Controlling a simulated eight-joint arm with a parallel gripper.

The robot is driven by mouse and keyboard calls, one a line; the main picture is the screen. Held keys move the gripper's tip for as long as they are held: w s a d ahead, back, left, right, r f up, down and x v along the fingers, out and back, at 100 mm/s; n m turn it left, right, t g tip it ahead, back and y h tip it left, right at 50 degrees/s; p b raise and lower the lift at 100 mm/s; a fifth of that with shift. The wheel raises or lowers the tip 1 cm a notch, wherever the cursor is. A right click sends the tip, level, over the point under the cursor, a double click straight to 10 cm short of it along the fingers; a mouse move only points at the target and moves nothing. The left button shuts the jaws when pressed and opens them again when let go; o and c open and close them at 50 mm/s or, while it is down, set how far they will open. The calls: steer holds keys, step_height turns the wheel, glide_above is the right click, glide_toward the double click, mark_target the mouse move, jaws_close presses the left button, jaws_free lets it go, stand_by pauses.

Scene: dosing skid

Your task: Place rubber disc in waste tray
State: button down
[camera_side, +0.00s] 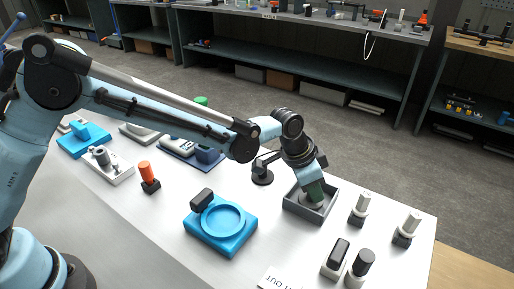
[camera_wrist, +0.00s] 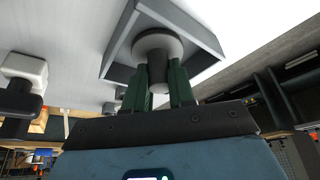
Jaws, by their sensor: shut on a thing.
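The rubber disc (camera_wrist: 150,42) is a grey round piece with a narrower stem, seen large in the wrist view. My gripper (camera_wrist: 158,76) is shut on its stem, with one green finger on each side. The waste tray (camera_wrist: 207,38) is a square grey open box, and the disc shows inside its walls. In the side view my gripper (camera_side: 313,192) points down into the waste tray (camera_side: 299,208), at the right part of the table. Only a little of the disc (camera_side: 312,205) shows below the fingers. Whether it touches the tray floor cannot be told.
A small black stand (camera_side: 262,172) is close behind left.

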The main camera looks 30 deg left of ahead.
steer(key=shift+f, duration=0.1)
steer(key=c, duration=1)
jaws_free()
steer(key=shift+o, duration=0.2)
steer(key=v, duration=1.2)
steer(key=s+a+r+n+t+y, duration=0.1)
steer(key=s+a+r+n, duration=0.15)
steer(key=a, duration=0.45)
steer(key=s+a+r+n+t, duration=0.1)
steer(key=s+a+r+n, duration=0.1)
steer(key=s+a, duration=0.3)
steer(key=s+a+f+n+t+y, duration=0.1)
steer(key=s+a+n, duration=0.1)
steer(key=s+a, duration=0.2)
steer(key=s+a+f+n+t+y, duration=0.1)
steer(key=s+a+f+n, duration=0.1)
steer(key=s+a, duration=0.2)
steer(key=shift+s+a+f, duration=0.15)
steer(key=shift+a+f, duration=0.15)
steer(key=shift+a, duration=1.55)
steer(key=shift+n, duration=0.25)
